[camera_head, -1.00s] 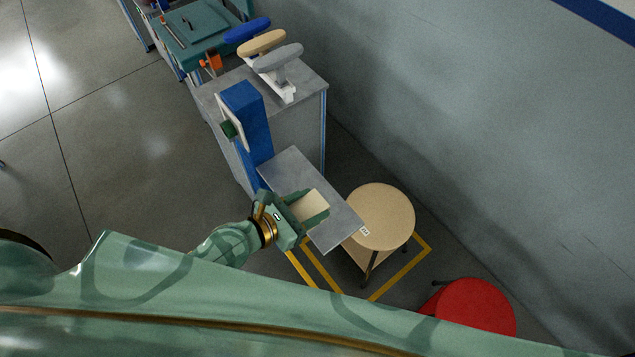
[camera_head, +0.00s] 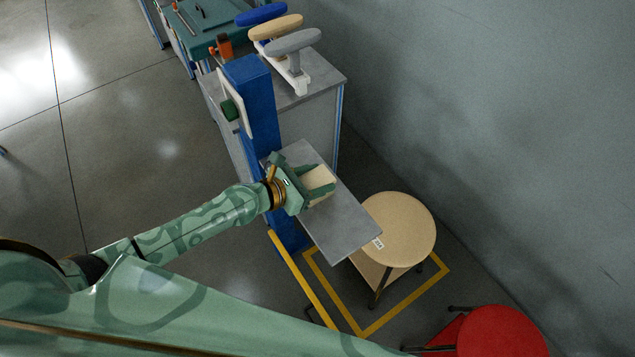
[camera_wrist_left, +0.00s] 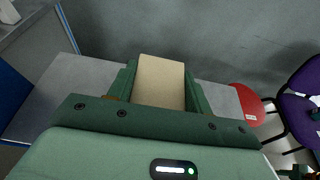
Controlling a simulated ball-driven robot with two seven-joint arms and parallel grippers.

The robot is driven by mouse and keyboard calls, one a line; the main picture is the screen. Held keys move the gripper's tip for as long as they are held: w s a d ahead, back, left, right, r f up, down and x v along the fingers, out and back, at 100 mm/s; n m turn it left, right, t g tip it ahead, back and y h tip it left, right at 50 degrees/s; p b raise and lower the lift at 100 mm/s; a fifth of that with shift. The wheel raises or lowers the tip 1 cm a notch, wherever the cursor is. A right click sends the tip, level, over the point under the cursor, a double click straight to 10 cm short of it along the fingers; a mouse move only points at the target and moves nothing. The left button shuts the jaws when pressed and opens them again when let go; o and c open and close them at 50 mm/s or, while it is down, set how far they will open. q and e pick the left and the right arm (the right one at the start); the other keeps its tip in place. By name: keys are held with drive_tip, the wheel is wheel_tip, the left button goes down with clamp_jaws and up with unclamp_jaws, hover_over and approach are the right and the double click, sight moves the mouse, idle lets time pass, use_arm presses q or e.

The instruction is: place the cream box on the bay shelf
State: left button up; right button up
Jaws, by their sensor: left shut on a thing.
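The cream box (camera_head: 318,180) is between the fingers of my left gripper (camera_head: 320,187), which is shut on it. In the left wrist view the box (camera_wrist_left: 160,82) sits between the two green fingers (camera_wrist_left: 160,88). The grey bay shelf (camera_head: 345,225) juts from a blue post (camera_head: 256,105). The gripper and box are over the shelf's part near the post. In the wrist view the grey shelf (camera_wrist_left: 75,80) shows behind and beside the fingers. I cannot tell whether the box touches it. My right gripper is not in view.
A round beige stool (camera_head: 400,228) stands at the shelf's right end, inside a yellow floor frame (camera_head: 395,318). A red seat (camera_head: 500,332) is at lower right. A grey cabinet (camera_head: 325,78) bearing armrest pads (camera_head: 292,43) is behind the post. The shelf's front part is bare.

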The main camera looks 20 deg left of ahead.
use_arm(q)
drive_tip(key=shift+f, duration=0.1)
drive_tip(key=o, duration=1.1)
drive_tip(key=shift+v, duration=6.1)
